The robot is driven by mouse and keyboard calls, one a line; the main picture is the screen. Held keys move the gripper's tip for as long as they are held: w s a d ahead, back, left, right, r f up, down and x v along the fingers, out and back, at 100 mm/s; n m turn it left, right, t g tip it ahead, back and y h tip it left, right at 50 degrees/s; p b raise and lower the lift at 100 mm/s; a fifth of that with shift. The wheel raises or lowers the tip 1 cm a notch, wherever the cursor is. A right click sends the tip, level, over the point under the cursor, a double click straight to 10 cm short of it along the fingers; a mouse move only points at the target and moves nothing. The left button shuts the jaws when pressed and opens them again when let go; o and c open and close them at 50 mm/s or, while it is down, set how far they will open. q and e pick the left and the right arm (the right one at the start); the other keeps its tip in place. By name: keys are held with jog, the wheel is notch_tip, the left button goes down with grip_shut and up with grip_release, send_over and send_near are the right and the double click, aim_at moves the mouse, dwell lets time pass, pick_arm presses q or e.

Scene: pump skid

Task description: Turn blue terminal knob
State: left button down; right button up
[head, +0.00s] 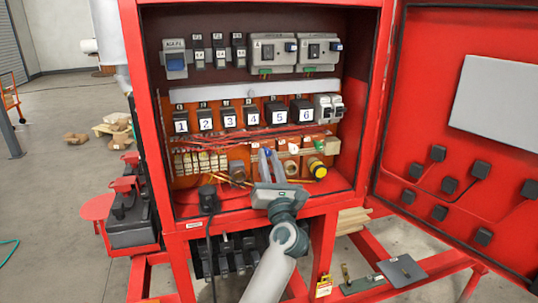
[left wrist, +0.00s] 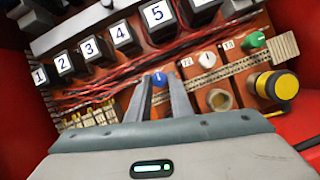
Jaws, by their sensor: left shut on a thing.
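The blue terminal knob (left wrist: 159,78) sits on the terminal row in the lower part of the red cabinet, between my left gripper's fingertips in the left wrist view. My left gripper (head: 268,154) reaches into the cabinet from below in the head view. Its two grey fingers are shut on the blue knob, and its palm hides the terminals nearer the camera. My right gripper is not in view.
Numbered black relays (head: 229,117) stand above red wires. Right of the knob are a white knob (left wrist: 206,60), a green knob (left wrist: 255,39) and a yellow-and-black button (left wrist: 277,85). The open red door (head: 440,120) is at the right.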

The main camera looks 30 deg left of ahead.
pick_arm(q)
jog(key=m+h+p, duration=0.1)
jog(key=m+p, duration=0.1)
jog(key=p, duration=0.2)
jog(key=m+t+h+p, duration=0.1)
jog(key=m+p, duration=0.2)
jog(key=p, duration=0.1)
jog(key=m+h+p, duration=0.1)
jog(key=m+p, duration=0.2)
jog(key=p, duration=0.1)
jog(key=shift+s+a+r+t+h, duration=0.15)
jog(key=shift+s+r+t+h, duration=0.15)
jog(key=shift+r+t, duration=0.1)
jog(key=shift+m+p, duration=0.5)
jog(key=shift+m, duration=0.2)
jog(key=shift+m+h, duration=0.5)
jog(key=shift+a+f+m+h+p, duration=0.15)
jog(key=shift+m+h+p, duration=0.35)
jog(key=shift+m, duration=0.6)
jog(key=m+h, duration=0.1)
jog(key=m, duration=0.3)
jog(key=shift+g, duration=0.3)
jog(key=shift+r+m+g+h, duration=0.15)
jog(key=shift+m+g+h, duration=0.2)
jog(key=shift+m, duration=0.55)
jog(key=shift+r+m+g+h, duration=0.1)
jog(key=shift+m+g+h, duration=0.2)
jog(key=shift+m, duration=0.6)
jog(key=c, duration=1.6)
grip_release()
